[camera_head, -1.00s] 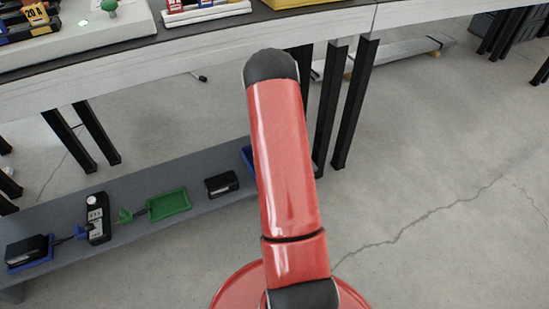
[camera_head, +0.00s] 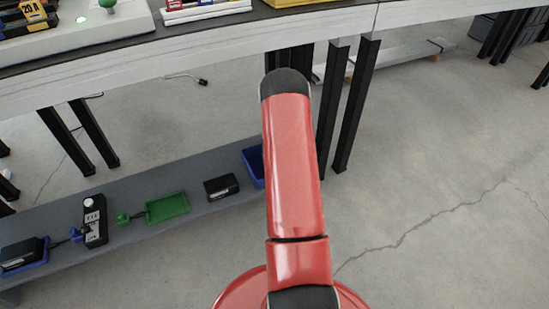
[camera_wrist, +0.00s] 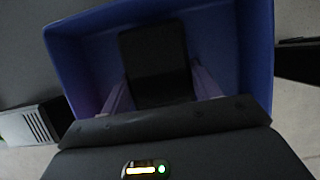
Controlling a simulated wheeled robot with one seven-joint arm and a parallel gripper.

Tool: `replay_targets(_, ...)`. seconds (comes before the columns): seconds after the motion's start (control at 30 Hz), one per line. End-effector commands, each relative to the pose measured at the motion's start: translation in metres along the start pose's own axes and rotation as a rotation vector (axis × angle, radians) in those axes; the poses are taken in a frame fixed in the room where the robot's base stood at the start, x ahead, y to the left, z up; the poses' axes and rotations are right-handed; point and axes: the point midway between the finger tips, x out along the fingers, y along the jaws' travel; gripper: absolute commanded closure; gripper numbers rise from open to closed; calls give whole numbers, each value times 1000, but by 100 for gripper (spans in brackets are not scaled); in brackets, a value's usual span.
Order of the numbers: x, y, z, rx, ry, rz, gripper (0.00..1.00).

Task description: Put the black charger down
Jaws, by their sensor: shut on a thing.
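In the wrist view the black charger (camera_wrist: 155,62) is a dark flat block between the two fingers of my gripper (camera_wrist: 160,88). My gripper is shut on it. The charger and fingertips are within the outline of a blue bin (camera_wrist: 62,62); the dim picture does not show whether the charger touches the bin's floor. In the head view the blue bin (camera_head: 252,160) stands on the grey lower shelf, partly hidden by my red arm. My gripper and the held charger are hidden there.
On the shelf (camera_head: 130,195) left of the bin are a black box (camera_head: 221,187), a green tray (camera_head: 167,207), a dark handheld device (camera_head: 95,220) and a blue tray (camera_head: 40,266) with a black block. The worktop edge (camera_head: 200,45) runs above.

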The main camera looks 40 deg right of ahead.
Motion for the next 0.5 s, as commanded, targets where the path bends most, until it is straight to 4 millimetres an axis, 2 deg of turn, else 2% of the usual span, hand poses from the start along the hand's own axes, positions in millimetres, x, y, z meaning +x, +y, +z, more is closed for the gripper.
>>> replay_targets(0.03,1,0,0,0,0,0,34)
replay_targets(0.17,1,0,0,0,0,0,17)
replay_targets(0.5,-3,0,1,0,0,0,17)
